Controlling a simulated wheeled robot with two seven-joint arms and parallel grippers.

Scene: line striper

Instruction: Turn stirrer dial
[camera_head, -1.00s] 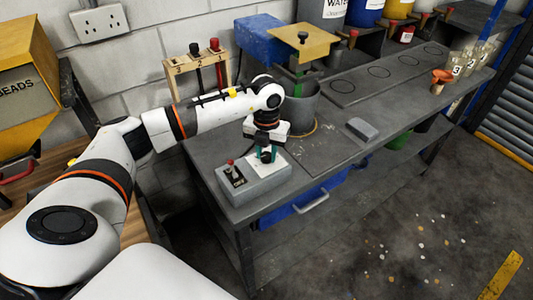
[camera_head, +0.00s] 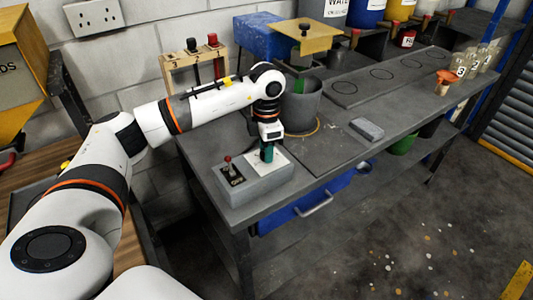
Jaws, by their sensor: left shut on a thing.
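A grey control box (camera_head: 256,192) sits near the front left corner of the grey workbench. It has a red-tipped toggle switch (camera_head: 228,166) on a black plate at its left and a white plate (camera_head: 283,161) at its right. My left gripper (camera_head: 267,155) points down over the white plate, with its green-tipped fingers shut on the stirrer dial, which the fingers hide. A grey pot (camera_head: 300,108) stands behind the gripper, with the blue stirrer housing (camera_head: 262,36) above and behind it. My right gripper is out of view.
A wooden rack (camera_head: 195,66) holds several handled tools by the wall. A grey block (camera_head: 366,129) lies on the bench (camera_head: 340,150) to the right. Containers and numbered jars (camera_head: 463,66) stand at the back right. The bench's front middle is clear.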

